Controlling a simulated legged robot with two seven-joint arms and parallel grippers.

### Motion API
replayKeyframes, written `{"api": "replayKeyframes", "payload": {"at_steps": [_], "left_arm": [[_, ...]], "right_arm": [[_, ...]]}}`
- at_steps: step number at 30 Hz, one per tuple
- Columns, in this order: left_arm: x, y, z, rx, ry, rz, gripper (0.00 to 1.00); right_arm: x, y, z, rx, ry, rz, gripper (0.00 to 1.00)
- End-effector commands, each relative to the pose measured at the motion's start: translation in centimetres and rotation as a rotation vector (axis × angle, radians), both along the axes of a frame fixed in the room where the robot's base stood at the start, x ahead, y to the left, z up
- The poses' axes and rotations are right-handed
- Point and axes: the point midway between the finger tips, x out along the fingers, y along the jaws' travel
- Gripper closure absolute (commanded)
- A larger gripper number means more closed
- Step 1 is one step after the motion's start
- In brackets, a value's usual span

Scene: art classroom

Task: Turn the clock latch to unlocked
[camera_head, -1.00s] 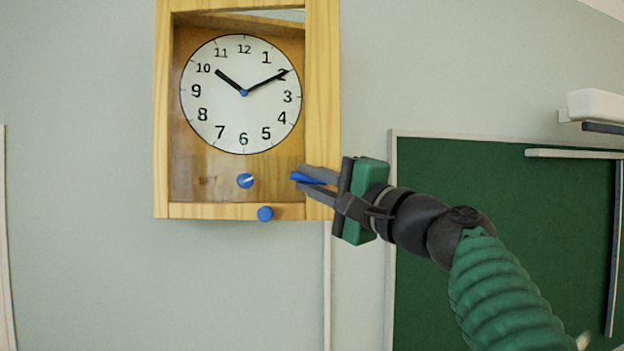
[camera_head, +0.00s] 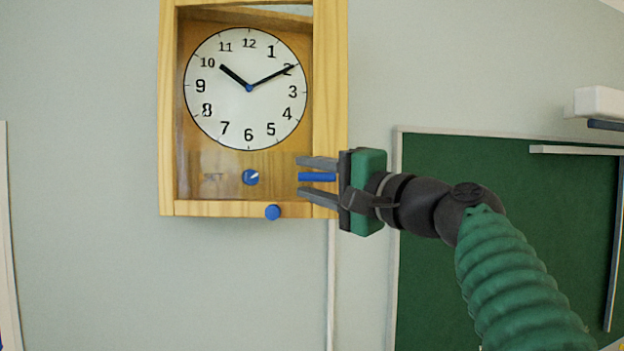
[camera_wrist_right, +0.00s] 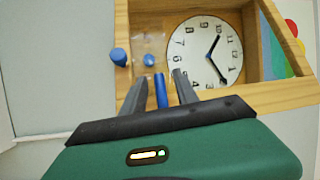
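A wooden wall clock (camera_head: 168,120) with a white dial (camera_head: 246,120) hangs on the wall; it also shows sideways in the wrist view (camera_wrist_right: 124,35). A blue bar, probably the latch (camera_head: 317,177), lies level across its right frame post. My right gripper (camera_head: 312,181) is open, one finger above the bar and one below, with gaps on both sides. The wrist view shows the bar (camera_wrist_right: 161,90) between the spread fingers (camera_wrist_right: 162,88). The bar's right end is hidden by the gripper. My left gripper is not in view.
A blue knob (camera_head: 250,177) with a pale mark sits below the dial, beside faint lettering. Another blue knob (camera_head: 272,212) is on the clock's lower rail. A green chalkboard (camera_head: 480,220) is on the wall at right. The wall (camera_head: 90,200) left of the clock is clear.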

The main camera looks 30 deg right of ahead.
Motion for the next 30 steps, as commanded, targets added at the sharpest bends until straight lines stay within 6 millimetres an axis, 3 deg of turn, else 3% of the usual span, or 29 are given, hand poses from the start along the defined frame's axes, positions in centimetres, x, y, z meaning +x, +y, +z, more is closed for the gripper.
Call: {"api": "replayKeyframes", "payload": {"at_steps": [4,7,15,21,25,30], "left_arm": [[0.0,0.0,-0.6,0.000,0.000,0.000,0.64],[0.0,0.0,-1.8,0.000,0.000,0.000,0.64],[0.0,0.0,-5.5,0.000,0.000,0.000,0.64],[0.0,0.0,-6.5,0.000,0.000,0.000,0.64],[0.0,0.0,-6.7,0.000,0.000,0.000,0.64],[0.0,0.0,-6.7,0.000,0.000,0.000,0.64]], "right_arm": [[-0.7,-0.2,-0.3,-0.001,-0.002,-0.003,0.64],[-2.3,-0.4,-0.8,-0.002,-0.003,-0.004,0.64],[-9.9,-1.5,-1.9,-0.003,-0.001,-0.003,0.64],[-14.4,-2.2,-2.1,-0.003,0.000,-0.001,0.64],[-15.8,-2.4,-2.2,-0.002,0.002,-0.001,0.64],[-16.1,-2.4,-2.1,-0.003,0.003,0.001,0.64]]}}
